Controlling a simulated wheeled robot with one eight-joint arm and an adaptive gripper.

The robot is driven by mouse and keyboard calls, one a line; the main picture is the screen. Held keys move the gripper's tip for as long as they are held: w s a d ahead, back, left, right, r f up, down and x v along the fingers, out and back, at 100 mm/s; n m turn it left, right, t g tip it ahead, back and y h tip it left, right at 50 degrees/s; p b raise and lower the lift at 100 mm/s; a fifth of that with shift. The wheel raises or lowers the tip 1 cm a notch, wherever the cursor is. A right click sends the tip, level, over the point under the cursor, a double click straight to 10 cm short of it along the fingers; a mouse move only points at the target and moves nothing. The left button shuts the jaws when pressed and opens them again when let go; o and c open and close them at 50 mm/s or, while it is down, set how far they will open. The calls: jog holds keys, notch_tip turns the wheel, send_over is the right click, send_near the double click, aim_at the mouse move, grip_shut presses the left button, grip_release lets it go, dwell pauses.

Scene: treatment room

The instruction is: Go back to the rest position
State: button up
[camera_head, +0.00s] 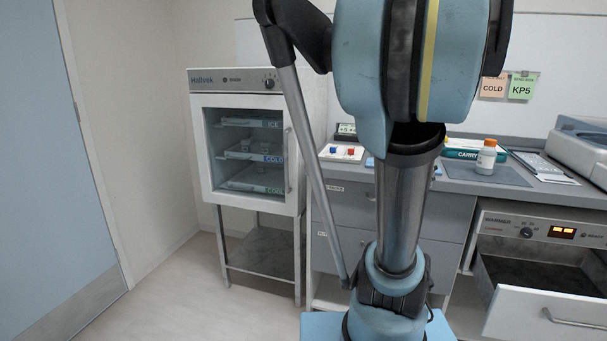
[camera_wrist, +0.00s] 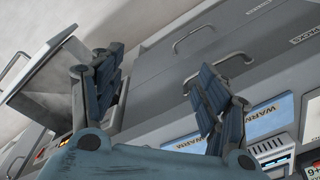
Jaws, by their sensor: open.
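My gripper (camera_wrist: 160,95) shows in the wrist view with its two blue-grey fingers spread apart. Nothing is between the fingers. Grey drawer fronts (camera_wrist: 225,55) with metal handles lie beyond them in that view. The head view shows my blue arm standing upright in front of the counter, with its grey lower link in the middle. My gripper does not show in the head view.
A white glass-door fridge (camera_head: 246,150) stands at left, shut. The warmer drawer (camera_head: 545,312) is pulled out at right. A white bottle with an orange cap (camera_head: 487,158) stands on a dark mat (camera_head: 460,172) on the counter. The floor (camera_head: 170,295) at left is clear.

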jog(key=s+a+f+n, duration=0.5)
jog(key=a+f+n, duration=0.1)
jog(key=f, duration=0.2)
jog(key=s+a+f+n+t, duration=0.1)
jog(key=s+a+f+n, duration=0.5)
jog(key=f, duration=0.3)
jog(key=shift+s+a+f+n+y, duration=0.25)
jog(key=shift+a+n+y, duration=0.05)
jog(key=shift+a+n, duration=0.3)
jog(key=shift+c, duration=0.6)
